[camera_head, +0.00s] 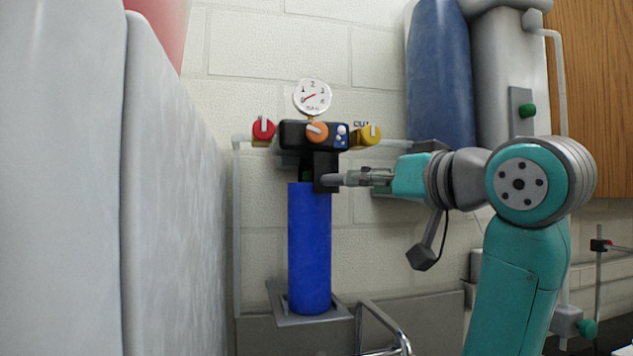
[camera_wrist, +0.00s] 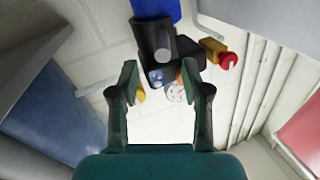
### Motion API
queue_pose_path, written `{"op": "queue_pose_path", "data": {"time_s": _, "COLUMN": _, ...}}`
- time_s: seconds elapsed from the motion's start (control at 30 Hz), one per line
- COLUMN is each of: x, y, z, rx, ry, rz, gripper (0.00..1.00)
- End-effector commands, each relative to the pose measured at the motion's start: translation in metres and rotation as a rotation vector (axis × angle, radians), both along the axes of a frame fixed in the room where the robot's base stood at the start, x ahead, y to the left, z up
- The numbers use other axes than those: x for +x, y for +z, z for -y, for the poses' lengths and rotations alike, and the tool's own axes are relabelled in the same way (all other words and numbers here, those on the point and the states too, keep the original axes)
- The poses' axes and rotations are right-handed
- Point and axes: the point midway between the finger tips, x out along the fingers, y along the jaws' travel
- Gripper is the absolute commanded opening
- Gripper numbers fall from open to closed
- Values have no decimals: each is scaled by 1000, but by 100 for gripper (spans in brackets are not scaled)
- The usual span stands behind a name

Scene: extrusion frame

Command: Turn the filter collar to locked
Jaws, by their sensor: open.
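The filter collar (camera_head: 325,165) is a black block between the blue filter bowl (camera_head: 309,250) and the black head (camera_head: 314,135). A short grey handle (camera_head: 335,180) sticks out from it to the right, towards my gripper (camera_head: 372,177). In the wrist view, the collar (camera_wrist: 148,38) and the round end of the handle (camera_wrist: 164,48) lie just beyond my gripper (camera_wrist: 159,78). The fingers are spread and empty, and I see no clear contact with the handle. No lock marking on the collar is readable.
A pale panel (camera_head: 170,210) fills the left. A blue tank (camera_head: 440,75) stands behind my arm. A metal rail (camera_head: 385,330) is low in front.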

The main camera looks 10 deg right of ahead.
Motion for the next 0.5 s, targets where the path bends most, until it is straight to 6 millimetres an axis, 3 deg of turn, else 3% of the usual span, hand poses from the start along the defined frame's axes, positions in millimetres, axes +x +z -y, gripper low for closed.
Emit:
{"op": "queue_pose_path", "data": {"time_s": 0.17, "x": 1, "y": 8, "z": -2, "rx": -5, "ry": 1, "rz": 1, "gripper": 48}}
{"op": "queue_pose_path", "data": {"time_s": 0.5, "x": 54, "y": 6, "z": -18, "rx": -4, "ry": 3, "rz": -4, "gripper": 48}}
